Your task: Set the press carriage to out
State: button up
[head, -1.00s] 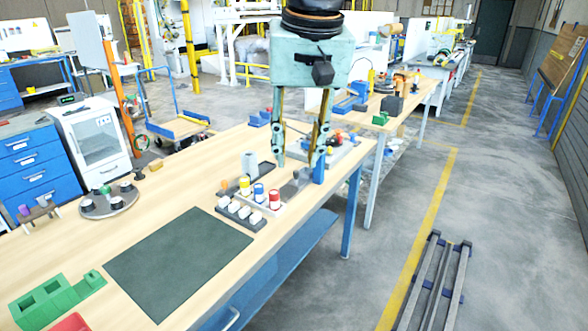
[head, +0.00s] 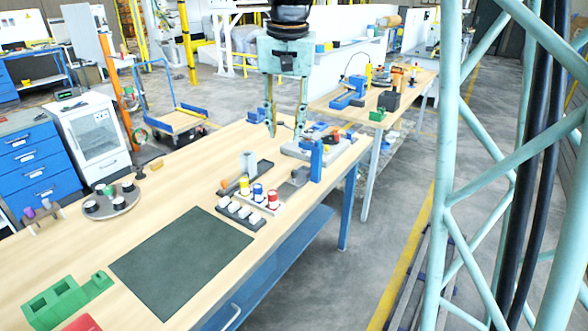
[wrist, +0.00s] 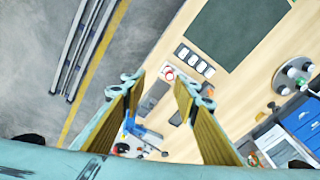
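My gripper (head: 286,132) is open and empty, fingers pointing down above the far part of the near workbench. In the wrist view its two fingers (wrist: 158,88) are spread apart, with bench items showing below and between them. A blue upright post (head: 316,160) stands near the bench's right edge, with a dark grey block (head: 299,176) beside it; these look like the press and its carriage, but I cannot be sure. In the wrist view the blue part (wrist: 142,131) lies below the fingers, beside a long grey piece (wrist: 153,98). The carriage's exact position cannot be told.
A pale tray with yellow, blue and red-topped pieces (head: 258,192) and a grey holder of white pieces (head: 235,213) stand nearby. A dark mat (head: 180,262) lies in front. A round stand (head: 111,202) is at left. My teal lattice column fills the right side.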

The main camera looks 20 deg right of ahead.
jog(key=w+d+f+m+g+p, duration=0.1)
jog(key=w+d+f+m+p, duration=0.35)
jog(key=w, duration=1.05)
jog(key=p, duration=0.6)
send_over(294, 170)
notch_tip(294, 170, down, 14)
jog(key=shift+s+m+g, duration=0.15)
jog(key=shift+m+g, duration=0.25)
jog(key=shift+m, duration=0.05)
jog(key=shift+f, duration=0.15)
jog(key=shift+f, duration=6.75)
grip_shut()
